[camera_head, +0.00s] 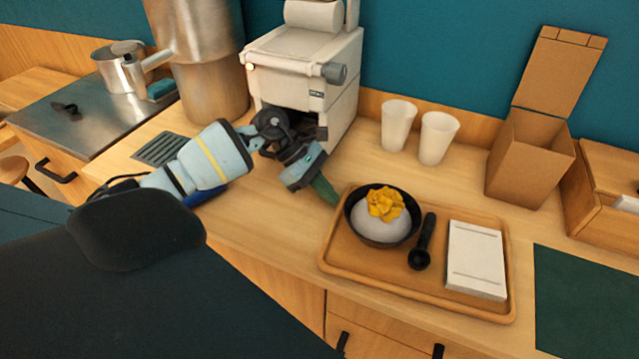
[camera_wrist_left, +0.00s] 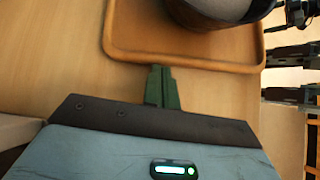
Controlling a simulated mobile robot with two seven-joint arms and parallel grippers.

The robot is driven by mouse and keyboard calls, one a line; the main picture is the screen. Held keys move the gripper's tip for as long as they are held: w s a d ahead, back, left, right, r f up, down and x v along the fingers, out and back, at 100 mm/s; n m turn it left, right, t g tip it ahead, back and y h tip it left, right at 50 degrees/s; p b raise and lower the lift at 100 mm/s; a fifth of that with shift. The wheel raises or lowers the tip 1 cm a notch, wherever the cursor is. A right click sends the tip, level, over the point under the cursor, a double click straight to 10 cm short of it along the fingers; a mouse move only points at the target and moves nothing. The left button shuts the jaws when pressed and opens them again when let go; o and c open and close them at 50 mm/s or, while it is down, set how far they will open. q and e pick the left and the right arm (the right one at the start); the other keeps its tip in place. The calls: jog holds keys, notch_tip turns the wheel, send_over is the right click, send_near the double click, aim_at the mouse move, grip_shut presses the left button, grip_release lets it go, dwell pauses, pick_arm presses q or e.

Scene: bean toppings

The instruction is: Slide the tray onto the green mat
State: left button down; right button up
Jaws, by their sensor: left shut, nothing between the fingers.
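The wooden tray (camera_head: 343,262) lies on the counter. It holds a dark bowl (camera_head: 383,240) with white contents and a yellow topping, a black spoon (camera_head: 424,240) and a white rectangular item (camera_head: 476,260). The green mat (camera_head: 590,295) lies right of the tray, with a narrow strip of counter between them; the picture edge cuts it off. My left gripper (camera_head: 325,189) is shut and empty, its green fingertips at the tray's left side. In the left wrist view the gripper (camera_wrist_left: 160,82) points at the tray rim (camera_wrist_left: 185,61); I cannot tell whether they touch. My right gripper is not recognisable.
A white machine (camera_head: 305,65) stands behind my left gripper. Two white cups (camera_head: 417,130), an open cardboard box (camera_head: 530,155) and a wooden box (camera_head: 608,190) stand behind the tray and mat. The counter's front edge runs close to the tray. Dark shapes at the wrist view's right are unclear.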

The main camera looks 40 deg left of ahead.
aim_at(486, 250)
jog(key=shift+s+f, duration=0.15)
jog(key=shift+s, duration=0.15)
pick_arm(q)
jog(key=shift+d, duration=0.3)
jog(key=w+d+b, duration=0.1)
jog(key=w+d, duration=0.1)
jog(key=d, duration=0.8)
jog(key=w+d+b, duration=0.1)
jog(key=w+d, duration=0.1)
jog(key=d, duration=0.9)
jog(key=w+d+b, duration=0.1)
jog(key=w+d, duration=0.2)
jog(key=d, duration=0.8)
pick_arm(e)
jog(key=f, duration=0.1)
jog(key=s+f, duration=0.1)
jog(key=f, duration=0.1)
jog(key=shift+s+a+f+g, duration=0.1)
jog(key=shift+a+f+g, duration=0.05)
jog(key=shift+g, duration=0.15)
